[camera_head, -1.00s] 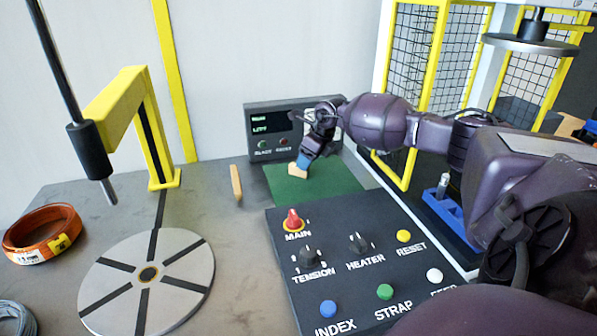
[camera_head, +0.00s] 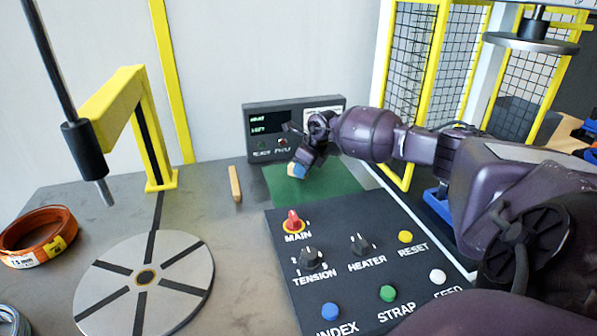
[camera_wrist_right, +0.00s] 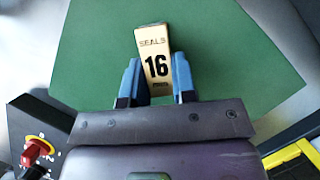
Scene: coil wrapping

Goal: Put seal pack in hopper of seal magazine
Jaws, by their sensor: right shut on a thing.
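The seal pack (camera_wrist_right: 155,65) is a small tan block marked "SEALS 16" in the right wrist view. My right gripper (camera_wrist_right: 155,80) has its blue fingers on both sides of it and is shut on it. In the head view the right gripper (camera_head: 299,167) is tilted down to the left over the green mat (camera_head: 335,183), with the pack (camera_head: 291,169) at its tips. Whether the pack touches the mat is unclear. I cannot make out the seal magazine's hopper for certain. My left gripper is not in view.
A control panel (camera_head: 335,265) with knobs and buttons lies in front of the mat. A display box (camera_head: 262,145) stands behind it. A wooden stick (camera_head: 235,184), a round turntable (camera_head: 185,262) and an orange coil (camera_head: 38,222) are to the left. Yellow mesh guards (camera_head: 413,65) stand right.

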